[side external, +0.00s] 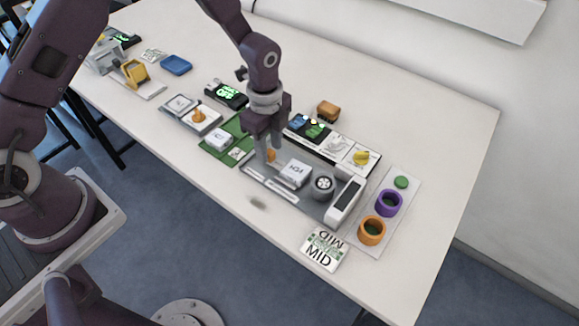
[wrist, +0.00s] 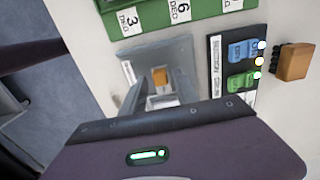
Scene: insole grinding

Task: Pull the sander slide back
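The grey sander base (side external: 310,205) lies on the table with a white lettered block (side external: 295,173), a round grey wheel (side external: 323,184) and a white end unit with a dark face (side external: 346,200). A small orange piece (side external: 271,156) stands at the base's left end; it also shows in the wrist view (wrist: 160,76). My gripper (side external: 264,158) points down right beside this orange piece. In the wrist view my fingers (wrist: 146,98) reach toward it. I cannot tell whether they touch or grasp it, as the finger gap is partly hidden.
A green card board (side external: 225,142) lies close left of my gripper. A black panel with blue and green switches (side external: 308,128) and a brown block (side external: 328,110) stand behind. Purple (side external: 389,203) and orange rings (side external: 372,230) and a MID card (side external: 323,250) are at right. The front table strip is mostly clear.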

